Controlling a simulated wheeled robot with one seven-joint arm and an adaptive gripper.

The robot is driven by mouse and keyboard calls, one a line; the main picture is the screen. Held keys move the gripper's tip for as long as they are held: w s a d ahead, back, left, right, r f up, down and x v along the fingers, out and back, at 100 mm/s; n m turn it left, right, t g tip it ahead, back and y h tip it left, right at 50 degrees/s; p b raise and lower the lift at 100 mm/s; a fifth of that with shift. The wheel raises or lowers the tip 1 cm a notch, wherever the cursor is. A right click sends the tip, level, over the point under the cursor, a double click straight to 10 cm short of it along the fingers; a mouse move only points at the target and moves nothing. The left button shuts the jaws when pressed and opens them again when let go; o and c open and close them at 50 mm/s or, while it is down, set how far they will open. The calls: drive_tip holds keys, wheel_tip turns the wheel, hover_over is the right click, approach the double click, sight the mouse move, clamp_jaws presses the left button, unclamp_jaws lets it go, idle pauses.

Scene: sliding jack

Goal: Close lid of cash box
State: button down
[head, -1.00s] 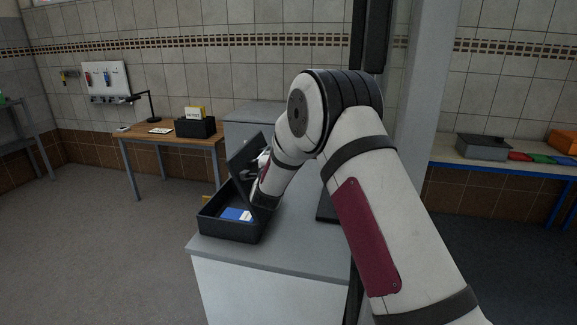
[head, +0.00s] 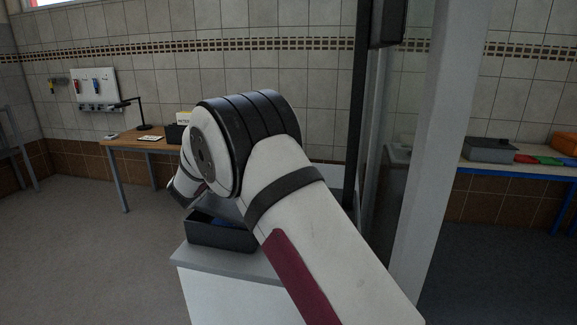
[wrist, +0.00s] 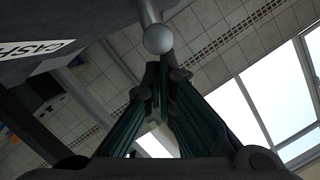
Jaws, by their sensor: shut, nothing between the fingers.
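The cash box (head: 218,234) is a dark open-topped tray on the grey-topped cabinet in the head view. Something blue shows inside it. My arm covers most of the lid there, so its angle is hard to tell. In the wrist view a dark panel with a white CASH label (wrist: 35,55), which looks like the lid (wrist: 90,28), fills the upper left. A grey rod with a ball end (wrist: 158,39) sticks out beside it. My gripper (wrist: 166,72) is shut and empty, its fingertips close by the ball; I cannot tell if they touch. The head view hides my fingers.
The cabinet top (head: 215,262) has a bare front edge. A wooden desk (head: 125,142) with a lamp stands at the back left. A grey post (head: 440,160) rises on the right, before a bench with a grey box (head: 490,149). Floor is clear on the left.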

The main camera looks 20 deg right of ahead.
drive_tip(key=shift+w+a+f+b, duration=0.25)
drive_tip(key=shift+a+f+b, duration=0.15)
drive_tip(key=shift+f, duration=0.25)
drive_tip(key=shift+w+a+f+b, duration=0.2)
drive_tip(key=shift+a+f+b, duration=0.2)
drive_tip(key=shift+f, duration=0.25)
drive_tip(key=shift+w+a+f+b, duration=0.25)
drive_tip(key=shift+a+f+b, duration=0.15)
drive_tip(key=shift+f, duration=0.25)
drive_tip(key=shift+s+a, duration=0.1)
